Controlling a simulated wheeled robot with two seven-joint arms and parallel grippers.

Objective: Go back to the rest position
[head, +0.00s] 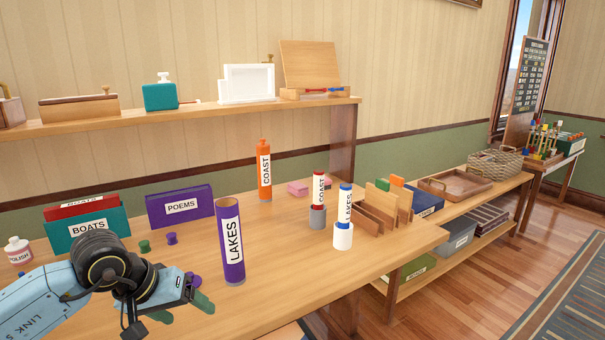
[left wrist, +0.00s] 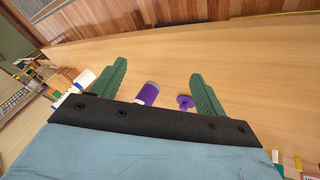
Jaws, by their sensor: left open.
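My left gripper (head: 192,302) is in the lower left of the head view, over the front of the table (head: 290,270). In the left wrist view its green fingers (left wrist: 160,82) are spread apart with nothing gripped. A purple tube labelled LAKES (head: 231,245) stands upright on the table, right of my gripper and apart from it. In the left wrist view a purple tube (left wrist: 148,94) and a purple knob-like piece (left wrist: 185,102) show beyond the jaw gap. My right gripper is out of view.
An orange COAST tube (head: 264,170) stands farther back. Smaller COAST (head: 318,200) and LAKES (head: 343,225) tubes stand in holders beside a wooden rack (head: 375,218). POEMS (head: 181,206) and BOATS (head: 87,229) boxes and a POLISH bottle (head: 18,250) are at left. The front-right table surface is clear.

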